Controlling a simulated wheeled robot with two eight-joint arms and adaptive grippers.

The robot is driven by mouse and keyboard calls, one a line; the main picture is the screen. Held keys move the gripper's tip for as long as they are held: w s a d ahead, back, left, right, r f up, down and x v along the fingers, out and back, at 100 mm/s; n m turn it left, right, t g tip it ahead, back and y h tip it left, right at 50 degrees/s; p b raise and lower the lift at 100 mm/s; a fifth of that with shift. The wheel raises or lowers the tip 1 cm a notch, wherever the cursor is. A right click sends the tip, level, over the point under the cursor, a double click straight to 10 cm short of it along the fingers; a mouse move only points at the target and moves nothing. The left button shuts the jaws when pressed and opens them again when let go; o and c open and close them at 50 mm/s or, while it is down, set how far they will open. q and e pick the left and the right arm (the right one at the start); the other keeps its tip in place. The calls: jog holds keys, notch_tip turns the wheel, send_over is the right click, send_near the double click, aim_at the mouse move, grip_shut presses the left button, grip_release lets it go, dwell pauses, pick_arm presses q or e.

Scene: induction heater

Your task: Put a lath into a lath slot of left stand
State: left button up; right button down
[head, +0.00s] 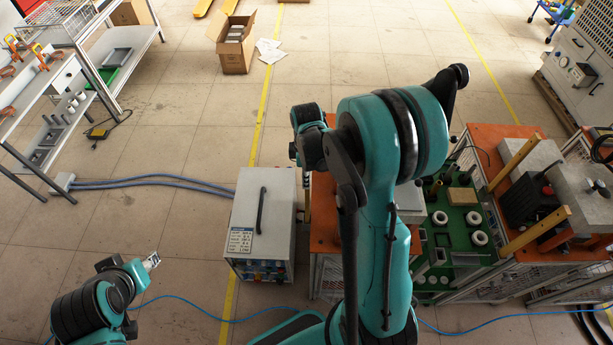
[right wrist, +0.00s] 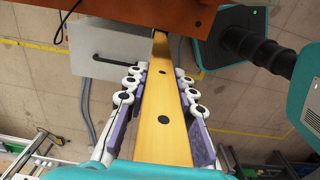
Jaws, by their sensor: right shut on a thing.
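In the right wrist view my right gripper (right wrist: 160,84) is shut on a yellow lath (right wrist: 162,108) with dark round holes, its finger pads on both sides. The lath's far end reaches toward an orange surface (right wrist: 120,22); I cannot tell whether they touch. In the head view my right arm hides most of an orange-topped stand (head: 325,232), and its lath slots do not show. The held lath is not clear there. My left gripper (head: 151,261) is at the lower left, away from the stands; its fingers are too small to read.
A grey box (head: 262,215) with a black handle stands left of the orange stand. Other yellow laths (head: 515,161) are at the right beside a green board (head: 464,236) with white rings. Metal shelving (head: 130,62) is at upper left. Blue cables cross the floor.

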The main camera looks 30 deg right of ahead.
notch_tip(320, 180, down, 3)
jog(key=b, duration=0.3)
jog(key=shift+f, duration=0.1)
dwell(0.6)
jog(key=c, duration=1.2)
grip_release()
notch_tip(320, 180, up, 12)
jog(key=shift+a, duration=0.1)
